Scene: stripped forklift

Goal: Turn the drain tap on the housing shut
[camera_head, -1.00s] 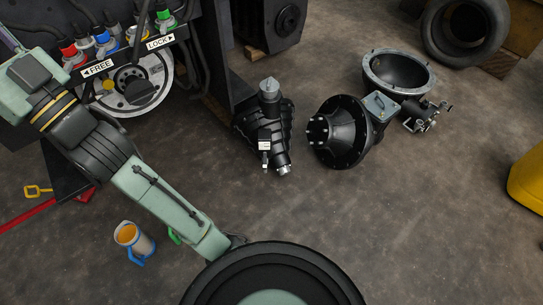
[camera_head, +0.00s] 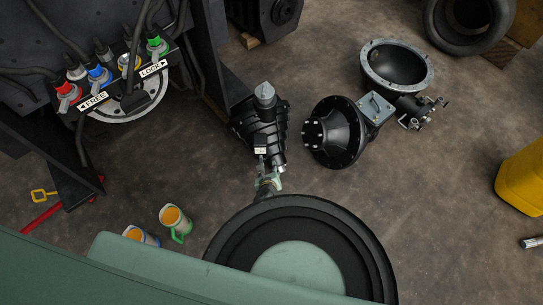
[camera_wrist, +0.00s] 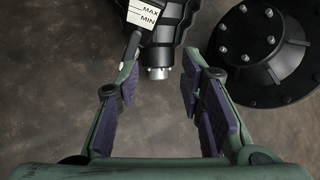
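The black ribbed housing (camera_head: 262,122) lies on the floor, with a grey cap at its far end. It also shows in the wrist view (camera_wrist: 178,22), with a white MAX/MIN plate (camera_wrist: 143,14) and a silver round plug (camera_wrist: 158,73) at its near end. A dark, thin lever-like part (camera_wrist: 133,43) hangs below the plate; I cannot tell for sure if it is the drain tap. My gripper (camera_wrist: 160,95) is open and empty. Its left fingertip is close to this part; contact is unclear. In the head view my gripper (camera_head: 268,181) is at the housing's near end.
A black flanged bell part (camera_head: 336,133) and an open grey bowl (camera_head: 397,67) with pipe fittings (camera_head: 424,112) lie to the right. Coloured valves (camera_head: 98,74) sit on the forklift. A yellow container (camera_head: 521,180) is far right.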

